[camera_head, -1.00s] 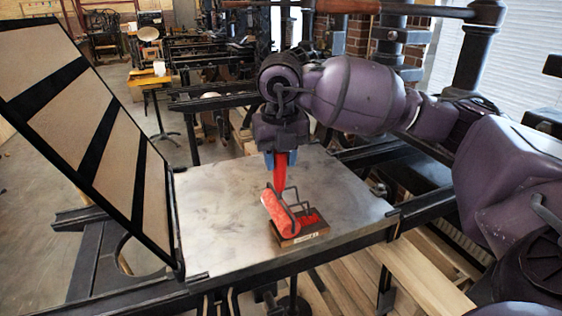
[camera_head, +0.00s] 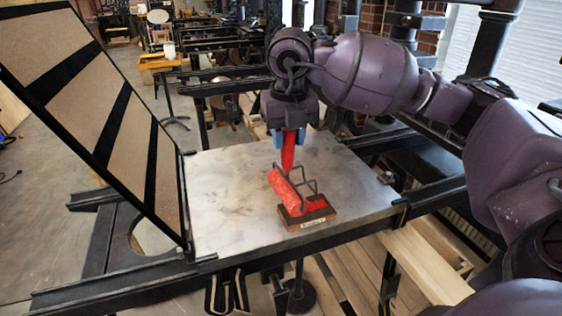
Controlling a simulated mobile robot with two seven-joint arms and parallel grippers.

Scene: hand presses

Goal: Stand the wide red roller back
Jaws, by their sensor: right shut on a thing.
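The wide red roller (camera_head: 289,192) has a red cylinder in a thin dark wire frame and a red handle (camera_head: 288,152) pointing up. My right gripper (camera_head: 290,138) is above it, pointing down and shut on the handle. The cylinder is slanted in the picture, its near end lower right. It overlaps the left part of a small dark block (camera_head: 318,216) with a red top and a labelled front. I cannot tell whether cylinder and block touch. My left gripper is not in view.
The block stands on a grey metal press bed (camera_head: 235,220), near its front edge. The bed is clear to the left and behind. A tall slanted frame with tan panels (camera_head: 85,95) rises at the left. Dark rails (camera_head: 120,285) run along the front.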

